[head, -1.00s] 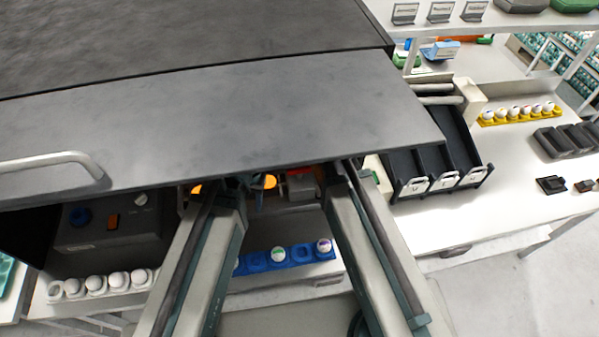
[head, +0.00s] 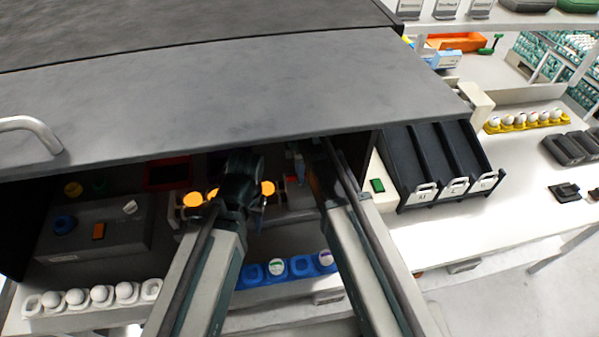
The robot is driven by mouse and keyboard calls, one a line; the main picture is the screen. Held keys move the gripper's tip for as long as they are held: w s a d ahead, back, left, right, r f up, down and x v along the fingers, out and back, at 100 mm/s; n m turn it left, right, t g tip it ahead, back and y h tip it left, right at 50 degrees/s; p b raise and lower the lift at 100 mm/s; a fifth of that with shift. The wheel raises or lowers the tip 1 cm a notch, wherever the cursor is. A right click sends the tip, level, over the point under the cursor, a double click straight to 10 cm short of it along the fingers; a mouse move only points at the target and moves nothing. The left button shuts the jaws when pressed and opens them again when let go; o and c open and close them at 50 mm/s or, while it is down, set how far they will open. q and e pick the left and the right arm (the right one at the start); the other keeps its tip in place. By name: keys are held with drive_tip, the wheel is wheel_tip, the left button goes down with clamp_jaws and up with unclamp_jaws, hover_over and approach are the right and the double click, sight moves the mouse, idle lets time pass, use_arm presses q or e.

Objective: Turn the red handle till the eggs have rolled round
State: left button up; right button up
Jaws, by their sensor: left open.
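Under the dark hood, several glowing orange eggs (head: 193,199) show on either side of my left gripper (head: 240,165). The rightmost glowing egg (head: 267,188) is close beside that gripper. My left gripper is open, with its fingertips in shadow. My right gripper (head: 310,160) reaches under the hood's front edge, right of the eggs; its jaws are dark and partly hidden. I cannot clearly make out the red handle; it may be behind my arms or the hood. A red-edged frame (head: 165,177) shows in the shadow at left, but I cannot tell what it is.
The grey hood lid (head: 230,95) hangs over both grippers. A control box (head: 95,235) with knobs stands left. A white egg tray (head: 150,289) and a blue egg tray (head: 300,266) lie in front. Black sloping chutes (head: 405,150) stand right.

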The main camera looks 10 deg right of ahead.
clamp_jaws()
drive_tip(key=m, duration=1.5)
drive_tip(key=shift+m, duration=0.4)
drive_tip(key=m, duration=0.5)
drive_tip(key=shift+m, duration=0.4)
idle(0.3)
